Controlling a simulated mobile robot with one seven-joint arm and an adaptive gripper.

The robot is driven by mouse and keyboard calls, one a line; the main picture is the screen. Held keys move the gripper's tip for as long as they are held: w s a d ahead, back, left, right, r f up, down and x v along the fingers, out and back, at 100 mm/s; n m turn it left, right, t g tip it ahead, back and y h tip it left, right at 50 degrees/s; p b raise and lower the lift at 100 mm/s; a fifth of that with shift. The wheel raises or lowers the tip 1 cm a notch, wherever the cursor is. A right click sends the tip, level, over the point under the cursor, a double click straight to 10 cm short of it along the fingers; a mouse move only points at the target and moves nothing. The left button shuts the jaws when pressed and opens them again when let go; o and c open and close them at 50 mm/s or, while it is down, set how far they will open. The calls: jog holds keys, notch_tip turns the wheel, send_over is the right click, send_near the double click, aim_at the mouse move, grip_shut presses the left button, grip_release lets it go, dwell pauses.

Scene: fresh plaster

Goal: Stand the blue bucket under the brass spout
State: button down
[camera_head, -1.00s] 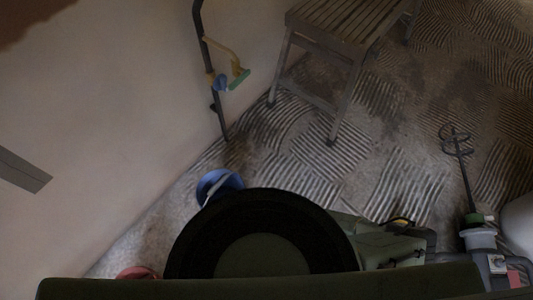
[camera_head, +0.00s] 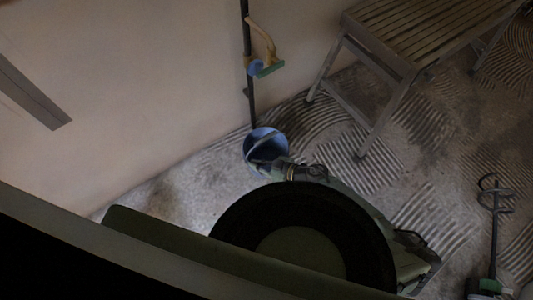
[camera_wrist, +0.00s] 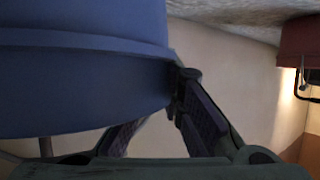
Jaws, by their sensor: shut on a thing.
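The blue bucket (camera_head: 258,158) is at the foot of a dark upright pipe by the wall in the head view. Its opening faces up, with a pale handle across it. In the wrist view the bucket (camera_wrist: 80,85) fills the upper left. My gripper (camera_head: 285,168) is shut on the bucket's near right side; its dark fingers (camera_wrist: 158,115) show at the bucket wall in the wrist view. I cannot tell whether the bucket touches the floor.
A slatted bench (camera_head: 420,35) stands right of the pipe. A mixing paddle (camera_head: 494,215) is at the far right. A red container (camera_wrist: 298,45) shows in the wrist view. Ridged floor (camera_head: 350,150) lies clear between bucket and bench. My arm hides the floor in front.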

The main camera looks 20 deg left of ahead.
jog(key=shift+w+d+f+b, duration=0.1)
jog(key=shift+w+f+b, duration=0.5)
jog(key=shift+w, duration=0.65)
jog(key=shift+w+d+f+b, duration=0.1)
jog(key=shift+w+f+b, duration=0.25)
jog(key=shift+w+f, duration=0.7)
jog(key=shift+w+d+f+b, duration=0.1)
jog(key=shift+w+f+b, duration=0.35)
jog(key=shift+w, duration=1.05)
jog(key=shift+f, duration=0.15)
jog(key=c, duration=1.7)
grip_release()
jog(key=shift+r, duration=0.2)
jog(key=p+v, duration=0.1)
jog(key=v, duration=1.1)
jog(key=shift+p, duration=0.3)
